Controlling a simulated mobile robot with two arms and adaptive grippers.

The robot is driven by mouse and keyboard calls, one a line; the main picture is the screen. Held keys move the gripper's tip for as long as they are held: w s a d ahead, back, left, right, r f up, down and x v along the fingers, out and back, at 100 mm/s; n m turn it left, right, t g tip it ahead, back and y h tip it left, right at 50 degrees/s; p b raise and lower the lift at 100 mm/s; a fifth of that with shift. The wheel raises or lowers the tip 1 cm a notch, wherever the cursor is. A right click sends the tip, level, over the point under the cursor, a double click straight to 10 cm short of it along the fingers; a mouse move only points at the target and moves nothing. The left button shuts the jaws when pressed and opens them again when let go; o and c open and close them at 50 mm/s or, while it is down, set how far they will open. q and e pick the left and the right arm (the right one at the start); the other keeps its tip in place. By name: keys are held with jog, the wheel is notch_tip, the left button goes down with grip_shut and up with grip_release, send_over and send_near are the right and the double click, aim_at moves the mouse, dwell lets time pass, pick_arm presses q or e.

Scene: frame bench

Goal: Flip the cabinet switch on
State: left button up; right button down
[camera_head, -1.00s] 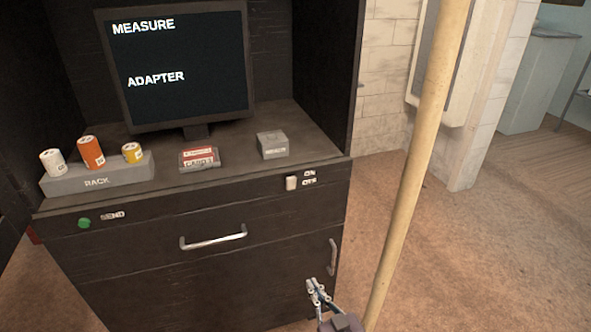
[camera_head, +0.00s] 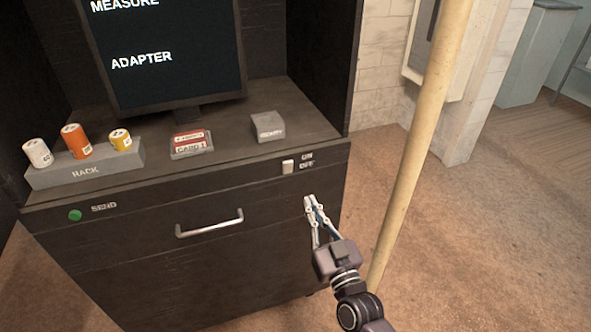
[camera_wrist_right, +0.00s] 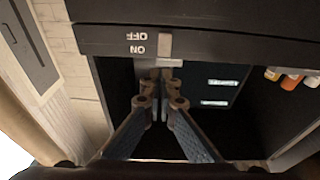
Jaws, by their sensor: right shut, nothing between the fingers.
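The cabinet switch (camera_head: 288,167) is a small white piece on the dark front strip of the cabinet (camera_head: 130,250), left of the ON and OFF labels. ON is above OFF. I cannot tell clearly which way the switch is set. My right gripper (camera_head: 313,199) is shut and empty, below and a little right of the switch in the head view, apart from it there. In the right wrist view, which is upside down, the closed fingertips (camera_wrist_right: 160,86) point toward the switch (camera_wrist_right: 165,46); the gap is hard to judge. My left gripper is not in view.
A drawer handle (camera_head: 209,224) sticks out left of my right gripper. A green SEND button (camera_head: 75,215) is at the far left. A rack (camera_head: 85,167) with three canisters, a card holder (camera_head: 191,146), a grey box (camera_head: 268,127) and a monitor (camera_head: 170,55) stand on top. A pale pole (camera_head: 415,150) stands right.

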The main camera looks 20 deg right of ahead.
jog(key=p, duration=0.2)
send_near(292, 163)
jog(key=w, duration=0.2)
jog(key=w+r, duration=0.1)
jog(key=w, duration=0.2)
jog(key=shift+w+a+r, duration=0.15)
jog(key=shift+a, duration=0.05)
jog(key=shift+w, duration=0.8)
jog(key=shift+r, duration=0.1)
jog(key=shift+w+r, duration=0.25)
jog(key=shift+w, duration=0.05)
